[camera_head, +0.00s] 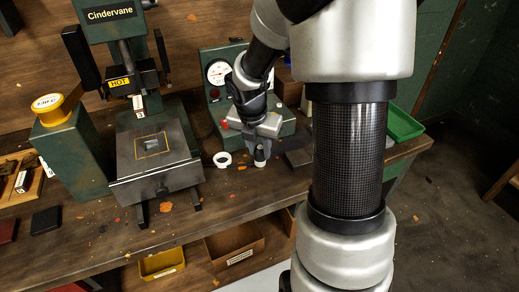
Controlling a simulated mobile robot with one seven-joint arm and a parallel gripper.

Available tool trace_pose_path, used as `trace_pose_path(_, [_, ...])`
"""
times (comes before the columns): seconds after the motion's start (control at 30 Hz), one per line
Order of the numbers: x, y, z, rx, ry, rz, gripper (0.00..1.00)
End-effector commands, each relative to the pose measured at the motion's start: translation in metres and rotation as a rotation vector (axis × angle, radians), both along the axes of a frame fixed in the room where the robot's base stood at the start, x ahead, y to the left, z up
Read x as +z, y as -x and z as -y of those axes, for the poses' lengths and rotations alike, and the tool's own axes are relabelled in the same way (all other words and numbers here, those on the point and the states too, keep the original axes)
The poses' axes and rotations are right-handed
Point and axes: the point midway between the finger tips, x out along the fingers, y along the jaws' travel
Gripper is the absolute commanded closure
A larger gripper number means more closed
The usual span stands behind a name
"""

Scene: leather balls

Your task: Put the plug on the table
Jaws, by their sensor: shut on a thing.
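My gripper (261,148) points down over the wooden table (225,207), in front of a green box with gauges. It is shut on a small dark piece with a pale part, which I take to be the plug (260,158). The plug is low, close to the table top. I cannot tell whether it touches the wood. The fingers hide its upper part. A white ring (222,159) lies on the table just left of my gripper.
A press (157,150) marked Cindervane with a hot label stands on the left. The green gauge box (218,95) is behind my gripper. A green tray (402,124) sits at the right end. Bins (236,247) hang below the front edge. Bare wood lies in front of my gripper.

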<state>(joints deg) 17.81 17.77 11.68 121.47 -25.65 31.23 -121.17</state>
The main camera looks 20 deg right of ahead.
Motion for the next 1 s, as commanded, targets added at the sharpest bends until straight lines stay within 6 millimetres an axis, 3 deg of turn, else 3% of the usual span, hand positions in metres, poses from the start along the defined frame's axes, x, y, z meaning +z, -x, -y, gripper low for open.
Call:
trace_pose_path(0.2, [-0.004,0.0,0.0,0.0,0.0,0.0,0.94])
trace_pose_path(0.23, [-0.003,0.0,0.0,-0.001,0.0,0.0,0.69])
trace_pose_path(0.33, [-0.003,0.0,0.0,-0.001,0.0,0.0,0.55])
trace_pose_path(0.67, [0.001,0.0,0.0,0.0,0.0,0.001,0.55])
trace_pose_path(0.77, [0.013,0.001,-0.002,0.0,0.001,0.004,0.55])
trace_pose_path(1.0, [0.063,0.01,-0.011,0.0,0.001,0.006,0.55])
